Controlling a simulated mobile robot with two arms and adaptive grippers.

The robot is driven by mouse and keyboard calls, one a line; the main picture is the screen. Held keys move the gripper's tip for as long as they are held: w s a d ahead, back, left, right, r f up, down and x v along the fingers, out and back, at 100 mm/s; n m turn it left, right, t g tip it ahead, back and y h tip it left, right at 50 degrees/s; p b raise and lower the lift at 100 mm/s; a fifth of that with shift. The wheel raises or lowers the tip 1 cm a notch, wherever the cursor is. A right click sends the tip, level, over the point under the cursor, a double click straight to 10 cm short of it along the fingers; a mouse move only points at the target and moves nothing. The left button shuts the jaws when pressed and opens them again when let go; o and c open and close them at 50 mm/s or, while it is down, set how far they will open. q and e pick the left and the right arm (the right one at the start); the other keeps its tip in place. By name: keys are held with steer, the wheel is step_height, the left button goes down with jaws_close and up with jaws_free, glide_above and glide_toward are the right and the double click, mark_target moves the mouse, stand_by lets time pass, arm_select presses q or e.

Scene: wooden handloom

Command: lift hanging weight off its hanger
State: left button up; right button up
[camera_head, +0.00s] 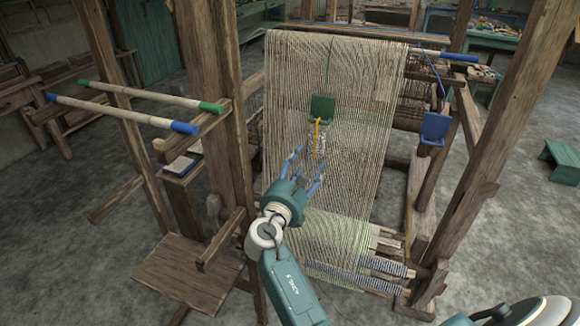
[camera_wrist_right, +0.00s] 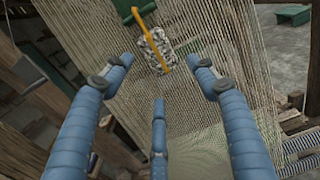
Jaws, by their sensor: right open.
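The hanging weight (camera_head: 320,146) is a small grey speckled block in front of the beige warp threads. In the right wrist view the weight (camera_wrist_right: 151,47) hangs at the top middle, with an orange strap (camera_wrist_right: 163,58) across it. The strap reaches up to a green hanger (camera_head: 322,108), which also shows at the top edge of the wrist view (camera_wrist_right: 130,9). My right gripper (camera_head: 307,168) is open and empty, just below the weight in the head view. Its blue fingers are spread, apart from the weight. My left gripper is not in view.
The wooden loom frame (camera_head: 212,110) has thick posts on both sides. A blue hanger (camera_head: 434,128) hangs at the right. Two rods with blue and green ends (camera_head: 125,113) stick out at the left. The warp sheet (camera_head: 345,200) lies close behind the gripper.

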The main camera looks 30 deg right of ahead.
mark_target(315, 147)
steer(key=b+x, duration=0.3)
steer(key=x, duration=0.5)
steer(key=shift+w+d, duration=0.15)
steer(key=shift+d, duration=0.05)
steer(key=shift+w+d+r, duration=0.35)
steer(key=shift+w+d, duration=0.05)
steer(key=shift+d, duration=0.05)
steer(key=shift+w+d, duration=0.15)
steer(key=shift+d, duration=0.1)
steer(key=shift+w+d+f, duration=0.2)
steer(key=shift+d+f, duration=0.3)
steer(key=shift+d, duration=0.05)
steer(key=c, duration=0.3)
steer(key=shift+a, duration=0.3)
steer(key=c, duration=0.5)
steer(key=shift+r, duration=0.1)
steer(key=shift+c, duration=0.7)
